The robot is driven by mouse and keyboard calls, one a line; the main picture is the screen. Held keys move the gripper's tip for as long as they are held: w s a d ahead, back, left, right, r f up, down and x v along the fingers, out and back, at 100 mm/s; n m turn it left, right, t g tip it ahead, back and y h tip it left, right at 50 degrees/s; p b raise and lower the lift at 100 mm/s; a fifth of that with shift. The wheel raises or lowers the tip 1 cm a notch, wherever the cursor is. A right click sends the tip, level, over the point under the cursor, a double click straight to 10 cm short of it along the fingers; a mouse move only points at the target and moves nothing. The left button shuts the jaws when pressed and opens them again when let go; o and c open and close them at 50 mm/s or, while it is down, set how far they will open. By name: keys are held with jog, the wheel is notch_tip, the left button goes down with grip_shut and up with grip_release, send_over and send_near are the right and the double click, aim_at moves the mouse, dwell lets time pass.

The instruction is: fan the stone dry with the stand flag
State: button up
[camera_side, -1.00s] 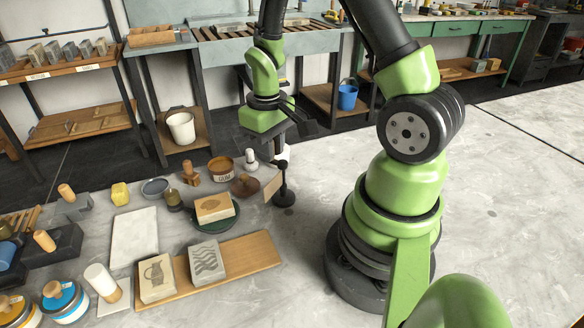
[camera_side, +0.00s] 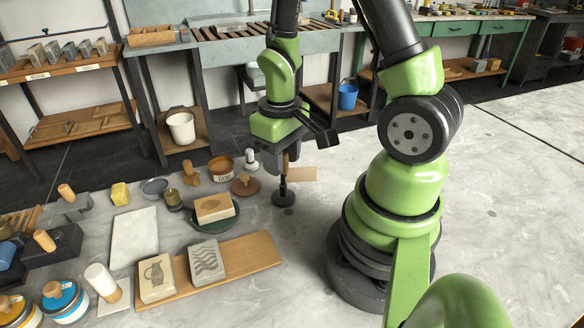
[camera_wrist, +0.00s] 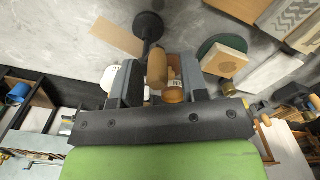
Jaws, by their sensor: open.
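The stand flag has a round black base (camera_side: 284,198), an upright post and a tan flag (camera_side: 302,173) that points right of the post in the side view. In the wrist view the flag (camera_wrist: 116,38) lies left of the base, and a wooden handle (camera_wrist: 157,68) shows between my fingers. My gripper (camera_side: 274,168) is open just above the stand; I cannot tell if a finger touches the handle. A stone with a dark print (camera_side: 214,208) sits on a green round plate (camera_side: 207,224). Two more stones, with a jug (camera_side: 156,277) and waves (camera_side: 206,261), are on a board.
The wooden board (camera_side: 255,250) lies in front. Left of my gripper stand a gum pot (camera_side: 221,168), a brown wooden-knobbed disc (camera_side: 245,186) and a white-topped piece (camera_side: 250,160). A pale slab (camera_side: 134,238) lies further left. The table right of the stand is bare.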

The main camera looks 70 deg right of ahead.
jog(key=shift+r, duration=3.15)
jog(key=s+a+r+t, duration=0.2)
jog(key=a+r, duration=0.1)
jog(key=r, duration=0.1)
jog(key=s+a+r+t+y, duration=0.1)
jog(key=a+r+t, duration=0.1)
jog(key=r, duration=0.3)
jog(key=s+a+r+m+t+y, duration=0.1)
jog(key=s+a+r+t, duration=0.1)
jog(key=a+r+t, duration=0.1)
notch_tip(320, 180, up, 2)
jog(key=shift+s+a+r, duration=0.1)
jog(key=shift+s+a, duration=0.2)
jog(key=shift+a, duration=0.2)
